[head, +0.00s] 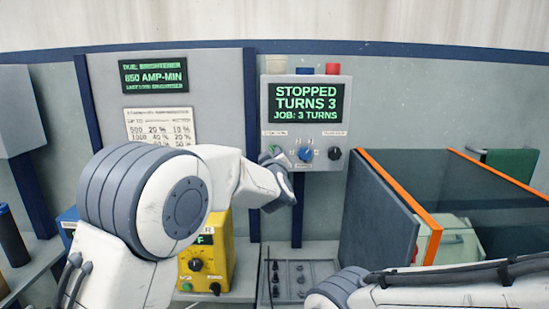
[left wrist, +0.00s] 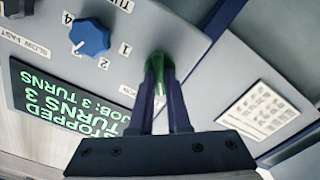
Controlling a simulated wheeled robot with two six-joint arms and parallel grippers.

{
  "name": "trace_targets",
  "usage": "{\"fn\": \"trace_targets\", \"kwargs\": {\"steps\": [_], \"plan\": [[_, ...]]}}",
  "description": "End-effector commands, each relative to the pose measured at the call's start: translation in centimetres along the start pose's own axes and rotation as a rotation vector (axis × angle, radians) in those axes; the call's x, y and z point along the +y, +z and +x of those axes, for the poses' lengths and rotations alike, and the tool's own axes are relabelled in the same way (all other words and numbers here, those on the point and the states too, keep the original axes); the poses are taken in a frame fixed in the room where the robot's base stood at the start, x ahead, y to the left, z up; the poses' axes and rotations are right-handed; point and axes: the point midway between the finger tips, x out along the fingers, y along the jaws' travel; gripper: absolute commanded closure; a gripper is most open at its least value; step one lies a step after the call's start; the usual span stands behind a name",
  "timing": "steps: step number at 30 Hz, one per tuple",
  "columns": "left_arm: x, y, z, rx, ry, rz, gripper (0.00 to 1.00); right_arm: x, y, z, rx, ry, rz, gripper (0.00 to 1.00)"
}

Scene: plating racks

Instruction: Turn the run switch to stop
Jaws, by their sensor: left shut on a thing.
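The control box (head: 336,90) hangs on the back wall, and its screen (head: 305,103) reads "STOPPED, TURNS 3, JOB: 3 TURNS". My left gripper (head: 273,156) is at the box's lower left. In the left wrist view, its two dark fingers (left wrist: 161,70) are shut on the green run switch (left wrist: 158,95). The fingers hide part of the switch and its labels. A blue dial (head: 306,153) sits just right of the switch; it also shows in the left wrist view (left wrist: 90,36). My right gripper is out of view.
A dark knob (head: 334,153) is on the box's right. A yellow unit (head: 206,258) with knobs stands below, left of a grey tray (head: 288,270). An orange-edged tank (head: 400,190) stands to the right. A printed chart (head: 160,126) hangs on the left panel.

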Motion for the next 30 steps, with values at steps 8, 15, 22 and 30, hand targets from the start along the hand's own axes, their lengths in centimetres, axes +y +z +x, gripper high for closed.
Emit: {"fn": "trace_targets", "kwargs": {"steps": [8, 15, 22, 30], "plan": [[0.0, 0.0, 0.0, -0.001, -0.001, -0.005, 1.0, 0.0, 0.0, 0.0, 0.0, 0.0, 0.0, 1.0], [0.0, 0.0, 0.0, 0.0, -0.001, -0.003, 0.55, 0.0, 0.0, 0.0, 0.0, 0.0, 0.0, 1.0], [0.0, 0.0, -0.3, 0.0, 0.0, -0.003, 0.55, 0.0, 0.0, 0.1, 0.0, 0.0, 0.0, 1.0], [0.0, 0.2, -4.5, 0.0, 0.003, -0.004, 0.55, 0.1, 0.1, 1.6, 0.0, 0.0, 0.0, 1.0]]}}
